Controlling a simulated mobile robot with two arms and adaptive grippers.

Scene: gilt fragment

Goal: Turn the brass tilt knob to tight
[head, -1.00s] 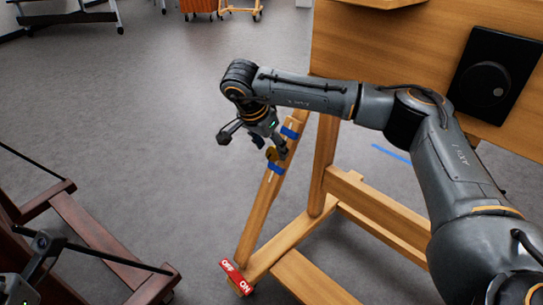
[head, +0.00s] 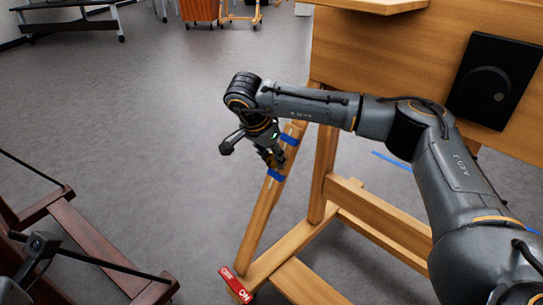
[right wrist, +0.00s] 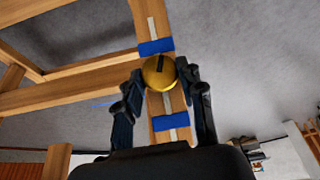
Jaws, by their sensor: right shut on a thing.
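The brass tilt knob (right wrist: 158,73) is a round, golden knob with a dark line on its top. It sits on a slanted wooden bar (head: 262,212) of a wooden frame. In the right wrist view, my right gripper (right wrist: 164,78) has a finger on each side of it and is shut on it. In the head view, the right gripper (head: 272,158) is at the upper part of the bar and hides the knob. Blue bands (right wrist: 156,47) cross the bar on both sides of the knob. My left gripper's fingers are not seen.
A large wooden panel with a black plate and dial (head: 492,85) stands at right. A dark reddish wooden frame (head: 85,240) is at lower left. Grey floor between is clear.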

